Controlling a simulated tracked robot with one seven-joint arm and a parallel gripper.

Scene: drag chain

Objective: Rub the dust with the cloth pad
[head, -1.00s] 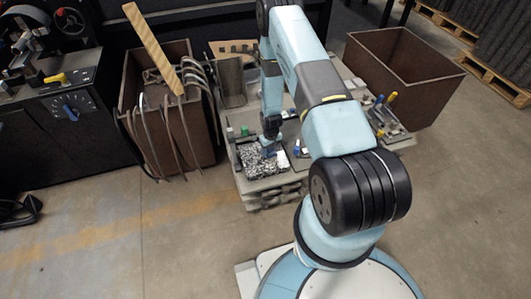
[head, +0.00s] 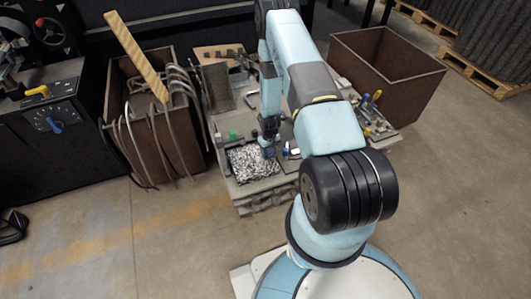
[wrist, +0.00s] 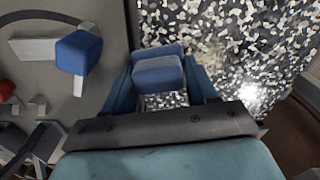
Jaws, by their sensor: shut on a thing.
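My gripper (wrist: 160,88) is shut on a blue cloth pad (wrist: 158,72), which sits between its two dark blue fingers. In the head view my gripper (head: 268,147) is at the right part of a black-and-white speckled panel (head: 246,166) on the bench. The panel also fills the upper right of the wrist view (wrist: 245,45). I cannot tell whether the pad touches it.
Another blue block (wrist: 79,52) with a white part lies left of the gripper. A brown bin with hoses and a wooden strip (head: 165,140) stands left of the bench, and an empty brown bin (head: 415,95) right of it. Tools (head: 370,105) lie on the bench's right side.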

